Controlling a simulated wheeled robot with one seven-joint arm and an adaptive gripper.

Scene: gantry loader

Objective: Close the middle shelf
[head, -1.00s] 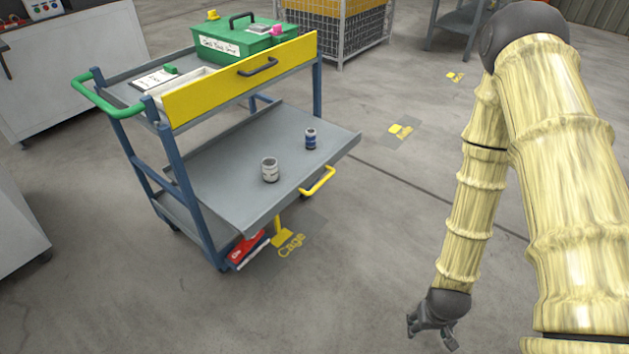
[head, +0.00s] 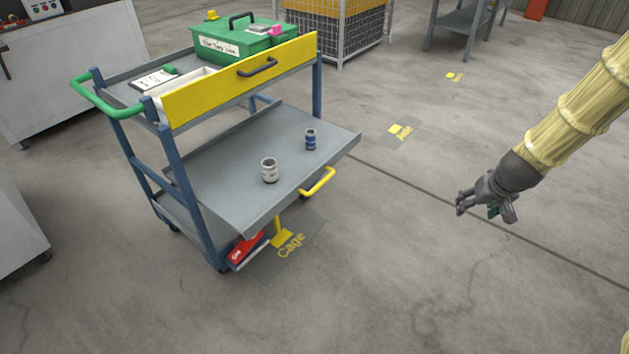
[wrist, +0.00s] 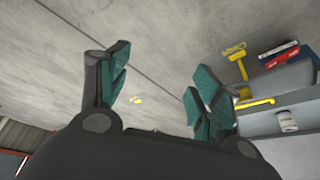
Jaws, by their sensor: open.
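The grey middle shelf (head: 225,165) of the blue-framed cart is pulled out toward the front right of the cart. A yellow handle (head: 318,183) is on its front edge; the handle also shows in the wrist view (wrist: 256,102). A white-grey can (head: 269,170) and a blue-and-white can (head: 310,139) stand upright on the shelf. My gripper (head: 484,213) is in the air to the right of the cart, well apart from the handle. In the wrist view its teal-padded fingers (wrist: 160,95) are spread with nothing between them.
The cart's top holds a green box (head: 240,40) above a yellow drawer front (head: 240,80) with a dark handle. A yellow pedal (head: 280,232) and red item (head: 245,246) are below the shelf. A wire cage (head: 340,30) stands behind. The floor right of the cart is clear.

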